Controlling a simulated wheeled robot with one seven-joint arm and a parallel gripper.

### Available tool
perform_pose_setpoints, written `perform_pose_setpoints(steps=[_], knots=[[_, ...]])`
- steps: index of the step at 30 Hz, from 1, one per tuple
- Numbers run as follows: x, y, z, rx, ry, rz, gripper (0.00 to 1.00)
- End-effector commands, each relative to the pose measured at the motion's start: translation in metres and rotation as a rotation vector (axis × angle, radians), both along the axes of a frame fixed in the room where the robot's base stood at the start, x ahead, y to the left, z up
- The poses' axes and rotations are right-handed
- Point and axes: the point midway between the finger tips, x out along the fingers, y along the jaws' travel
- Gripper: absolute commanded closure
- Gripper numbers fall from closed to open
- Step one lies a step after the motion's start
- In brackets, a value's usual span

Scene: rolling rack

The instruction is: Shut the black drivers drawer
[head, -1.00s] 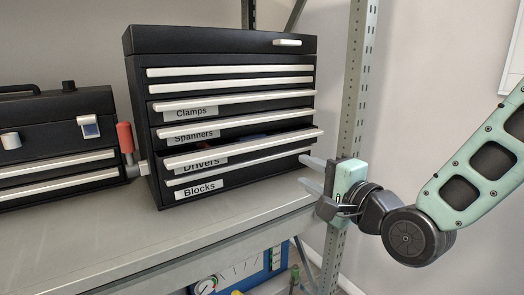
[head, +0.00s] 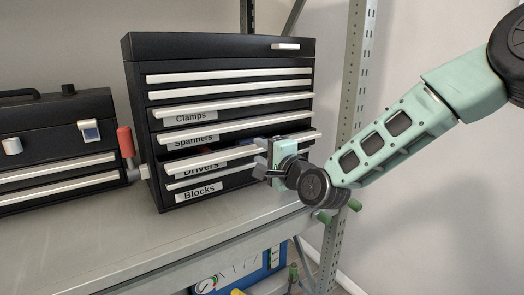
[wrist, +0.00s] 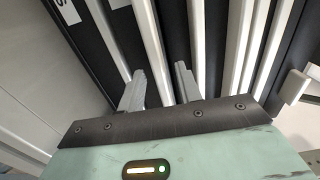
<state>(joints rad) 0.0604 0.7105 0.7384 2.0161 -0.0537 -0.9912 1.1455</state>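The black drivers drawer (head: 204,171) is in the black tool chest (head: 220,42), above the Blocks drawer. It stands partly pulled out, with something reddish visible inside behind its pale handle rail (head: 225,155). My gripper (head: 261,158) is in front of the drawer's right half, partly hiding its front and rail. In the wrist view my gripper (wrist: 159,82) has its two fingers apart, with a pale rail passing between them. I cannot tell whether the fingers touch the drawer.
The chest stands on a grey metal shelf (head: 120,240). A second black toolbox (head: 50,125) and a red-handled tool (head: 125,142) are to its left. A rack post (head: 355,75) rises at the right. The shelf front is clear.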

Motion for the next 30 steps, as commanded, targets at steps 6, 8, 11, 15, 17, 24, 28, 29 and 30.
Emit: perform_pose_setpoints(steps=[6,8,11,15,17,24,28,29,30], knots=[[0.001,0.001,0.0,0.0,0.0,0.0,0.65],[0.001,0.001,0.0,0.0,0.0,0.0,0.65],[0.001,0.001,0.0,0.0,0.0,0.0,0.93],[0.001,0.001,0.0,0.0,0.0,0.0,1.0],[0.002,0.002,-0.001,0.0,0.0,0.0,1.0],[0.027,0.019,-0.002,0.001,-0.002,0.0,1.0],[0.032,0.023,-0.001,-0.001,0.001,0.002,1.0],[0.032,0.022,-0.001,-0.001,0.001,0.002,1.0],[0.032,0.022,-0.001,-0.001,0.001,0.002,1.0]])
